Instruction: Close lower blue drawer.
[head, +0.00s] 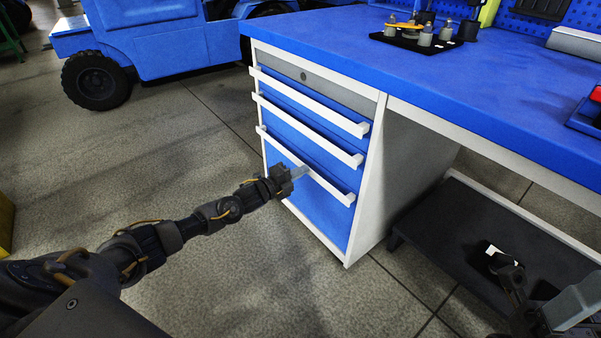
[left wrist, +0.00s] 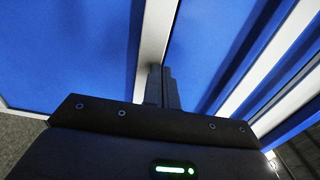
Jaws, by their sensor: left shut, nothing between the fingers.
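The blue drawer cabinet stands under the left end of the bench, with white bar handles on its fronts. The lower blue drawer (head: 318,212) is the bottom one, its white handle (head: 335,192) running across its top. It looks nearly flush with the fronts above; a small gap cannot be told. My left gripper (head: 300,172) is shut and empty, its fingertips at the middle of that handle. In the left wrist view the closed fingers (left wrist: 162,88) point at a white strip between blue panels; contact is unclear.
The blue bench top (head: 440,70) overhangs the cabinet. A black tray (head: 425,42) with small metal parts lies on it. A dark low shelf (head: 450,225) is right of the cabinet. A blue vehicle (head: 160,40) stands behind. The floor left of the cabinet is clear.

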